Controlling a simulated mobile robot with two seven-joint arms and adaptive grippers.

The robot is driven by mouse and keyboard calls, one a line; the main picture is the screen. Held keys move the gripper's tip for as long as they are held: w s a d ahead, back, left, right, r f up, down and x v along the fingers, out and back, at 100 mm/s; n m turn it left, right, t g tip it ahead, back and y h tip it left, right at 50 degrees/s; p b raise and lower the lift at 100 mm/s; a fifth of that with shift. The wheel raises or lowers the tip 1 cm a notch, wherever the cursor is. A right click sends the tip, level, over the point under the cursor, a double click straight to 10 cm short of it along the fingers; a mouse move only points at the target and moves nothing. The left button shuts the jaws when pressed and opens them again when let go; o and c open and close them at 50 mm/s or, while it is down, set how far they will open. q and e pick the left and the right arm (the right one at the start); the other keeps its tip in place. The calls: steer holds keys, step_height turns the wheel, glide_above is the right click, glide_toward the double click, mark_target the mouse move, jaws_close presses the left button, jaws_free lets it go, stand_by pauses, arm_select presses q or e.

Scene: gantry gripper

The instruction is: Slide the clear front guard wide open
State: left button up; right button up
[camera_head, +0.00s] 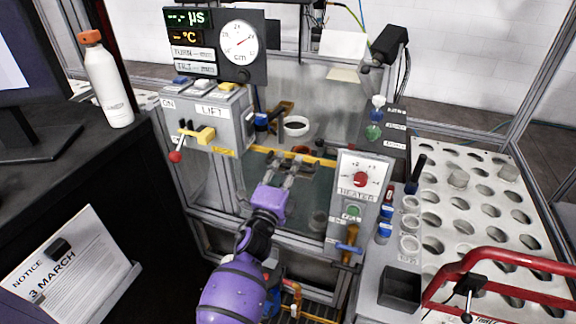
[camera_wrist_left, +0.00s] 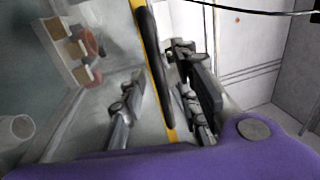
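The clear front guard (camera_head: 295,202) is a see-through panel on the front of the grey machine in the head view. A yellow bar (camera_head: 262,149) runs along its top, with a dark handle on it. My left gripper (camera_head: 286,163) is at this bar, coming from the front. In the left wrist view, the dark handle (camera_wrist_left: 153,62) and yellow bar (camera_wrist_left: 138,8) pass between my two fingers. The fingers are apart, one on each side, with gaps to the handle; contact is not clear. My right gripper is not in view.
A LIFT box (camera_head: 212,115) with a red-knobbed lever stands left of the guard. A HEATER panel (camera_head: 358,190) stands right of it. A cup (camera_head: 297,126) is behind the guard. A perforated white table (camera_head: 455,215) and red rail (camera_head: 500,258) are at right.

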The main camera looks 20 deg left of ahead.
arm_select(q)
steer(key=shift+w+r, duration=0.1)
steer(key=shift+w, duration=0.2)
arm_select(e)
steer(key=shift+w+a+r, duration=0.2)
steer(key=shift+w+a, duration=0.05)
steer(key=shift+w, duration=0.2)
arm_select(q)
steer(key=c, duration=0.7)
jaws_close()
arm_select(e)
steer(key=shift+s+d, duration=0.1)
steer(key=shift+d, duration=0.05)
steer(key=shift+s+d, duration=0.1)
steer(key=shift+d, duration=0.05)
